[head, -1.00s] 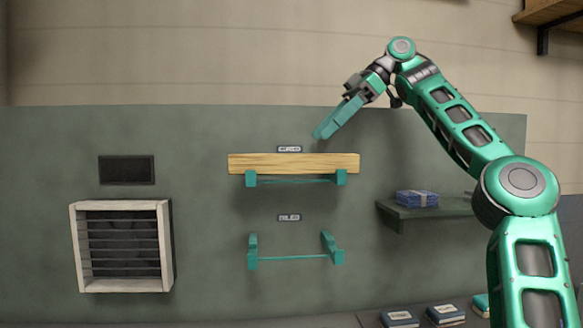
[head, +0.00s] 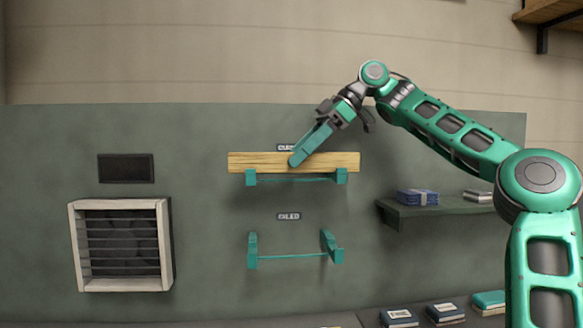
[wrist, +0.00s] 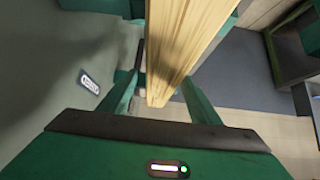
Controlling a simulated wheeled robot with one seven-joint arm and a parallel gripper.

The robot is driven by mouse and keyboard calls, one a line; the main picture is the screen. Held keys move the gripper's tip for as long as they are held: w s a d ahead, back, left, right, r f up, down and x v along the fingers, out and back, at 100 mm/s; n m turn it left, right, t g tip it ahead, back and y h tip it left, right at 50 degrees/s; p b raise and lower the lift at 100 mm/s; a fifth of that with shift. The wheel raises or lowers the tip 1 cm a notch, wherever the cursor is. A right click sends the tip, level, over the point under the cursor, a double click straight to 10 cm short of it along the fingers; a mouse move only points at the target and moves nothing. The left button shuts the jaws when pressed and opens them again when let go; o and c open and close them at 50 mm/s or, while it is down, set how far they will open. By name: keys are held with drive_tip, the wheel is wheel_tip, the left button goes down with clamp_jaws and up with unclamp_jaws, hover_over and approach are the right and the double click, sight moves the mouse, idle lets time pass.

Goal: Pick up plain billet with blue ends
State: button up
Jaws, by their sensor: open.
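The plain wooden billet (head: 250,162) lies level across the upper teal bracket (head: 252,180) on the green wall panel. I cannot make out blue on its ends in the head view. In the wrist view the billet (wrist: 188,45) runs lengthwise between the two spread fingers, one on each side. I cannot tell whether either finger touches it.
An empty lower teal bracket (head: 290,256) hangs below. A white-framed slatted box (head: 72,245) is at left. A shelf (head: 400,213) at right holds a blue packet (head: 417,197) and a silver item (head: 478,196). Book-like items (head: 445,313) lie at the bottom right.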

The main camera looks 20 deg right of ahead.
drive_tip(key=shift+x, duration=0.75)
drive_tip(key=shift+c, duration=0.6)
clamp_jaws()
drive_tip(key=shift+r, duration=0.1)
